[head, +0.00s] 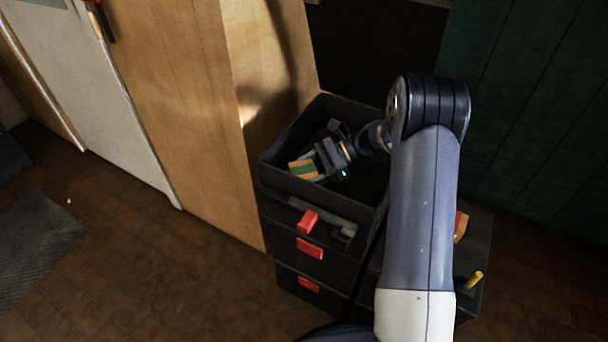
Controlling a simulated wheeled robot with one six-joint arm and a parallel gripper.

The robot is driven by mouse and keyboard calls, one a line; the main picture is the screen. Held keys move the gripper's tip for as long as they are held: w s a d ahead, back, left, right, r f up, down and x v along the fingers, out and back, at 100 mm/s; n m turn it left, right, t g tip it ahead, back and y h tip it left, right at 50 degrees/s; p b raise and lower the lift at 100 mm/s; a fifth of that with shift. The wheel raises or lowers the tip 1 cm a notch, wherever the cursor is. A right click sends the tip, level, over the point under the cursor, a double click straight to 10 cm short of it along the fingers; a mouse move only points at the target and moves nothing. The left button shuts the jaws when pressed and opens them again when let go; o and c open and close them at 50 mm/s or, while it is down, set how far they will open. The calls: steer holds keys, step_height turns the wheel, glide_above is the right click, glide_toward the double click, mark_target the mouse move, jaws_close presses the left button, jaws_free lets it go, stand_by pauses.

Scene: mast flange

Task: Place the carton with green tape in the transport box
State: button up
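The carton with green tape (302,169) is small and brown with a green stripe. It shows inside the open dark box (280,172), near its left wall. My gripper (312,167) reaches into the same box from the right, and its fingers lie on either side of the carton and appear shut on it. The gripper hides the carton's right end. I cannot tell whether the carton touches the box floor.
The box stands on a dark drawer unit with red handles (310,248), against a wooden panel (190,90). A yellow handle (473,281) and an orange thing (460,227) show at right. Brown tiled floor (150,270) is clear at left, with a grey mat (40,245).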

steer(key=shift+r, duration=0.1)
steer(key=shift+f, duration=0.6)
steer(key=o, duration=0.9)
steer(key=shift+c, duration=0.2)
steer(key=shift+r, duration=0.1)
steer(key=shift+r, duration=0.25)
steer(key=p+v, duration=0.1)
steer(key=v, duration=0.6)
steer(key=shift+d+r, duration=0.25)
steer(key=shift+r, duration=0.1)
